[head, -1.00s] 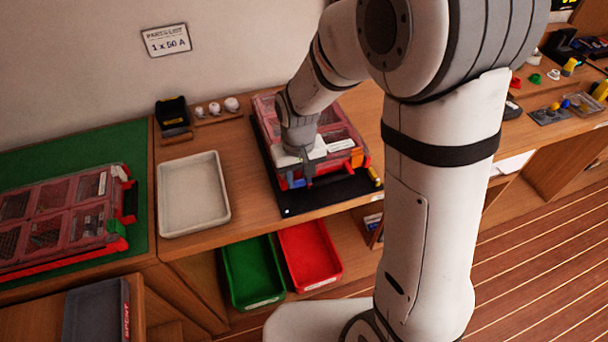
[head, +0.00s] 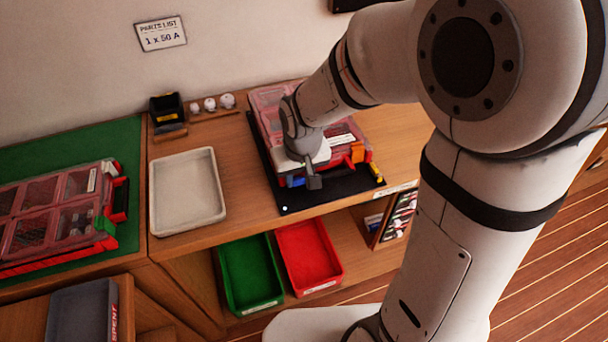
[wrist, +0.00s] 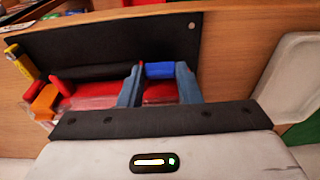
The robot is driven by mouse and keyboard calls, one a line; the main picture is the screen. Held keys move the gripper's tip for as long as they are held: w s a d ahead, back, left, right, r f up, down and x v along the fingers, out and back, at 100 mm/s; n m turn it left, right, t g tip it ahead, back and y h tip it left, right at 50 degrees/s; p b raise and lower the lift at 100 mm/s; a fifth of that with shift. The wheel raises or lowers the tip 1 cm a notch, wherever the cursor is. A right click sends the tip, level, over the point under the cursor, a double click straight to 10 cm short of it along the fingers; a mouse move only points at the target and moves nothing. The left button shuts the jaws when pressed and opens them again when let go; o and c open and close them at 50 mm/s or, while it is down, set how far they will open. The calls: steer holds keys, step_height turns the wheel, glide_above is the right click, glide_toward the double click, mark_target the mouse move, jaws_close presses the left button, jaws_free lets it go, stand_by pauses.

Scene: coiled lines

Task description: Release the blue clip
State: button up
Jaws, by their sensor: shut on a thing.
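The case with a clear red lid (head: 264,100) lies closed on a black mat at the back of the bench. The blue clip (head: 297,181) is on its front edge; in the wrist view the blue clip (wrist: 160,70) sits between my two fingers. My gripper (head: 313,181) is shut on it, with a finger on each side. An orange clip (head: 357,152) is on the same front edge, to the right; it also shows in the wrist view (wrist: 43,100). My wrist hides part of the lid.
The black mat (head: 292,206) has a yellow piece (head: 376,172) at its right. An empty pale tray (head: 188,224) stands to the left. A second red case (head: 52,218) lies on the green mat. Green (head: 251,272) and red (head: 308,252) bins sit below the bench edge.

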steer(key=o, duration=1)
steer(key=r, duration=0.2)
steer(key=s+r, duration=0.1)
steer(key=r, duration=0.4)
steer(key=shift+s+d+r, duration=0.15)
steer(key=shift+d+r, duration=0.05)
steer(key=shift+r, duration=0.15)
steer(key=s+d+r+m, duration=0.1)
steer(key=s+d, duration=0.2)
steer(key=d, duration=0.1)
steer(key=s+d+r+m, duration=0.1)
steer(key=s+d, duration=0.3)
steer(key=s+d+r+m, duration=0.1)
steer(key=s+d, duration=0.3)
steer(key=d, duration=0.1)
steer(key=shift+r+t+h, duration=0.1)
steer(key=shift+t+h, duration=0.2)
steer(key=shift+t, duration=0.1)
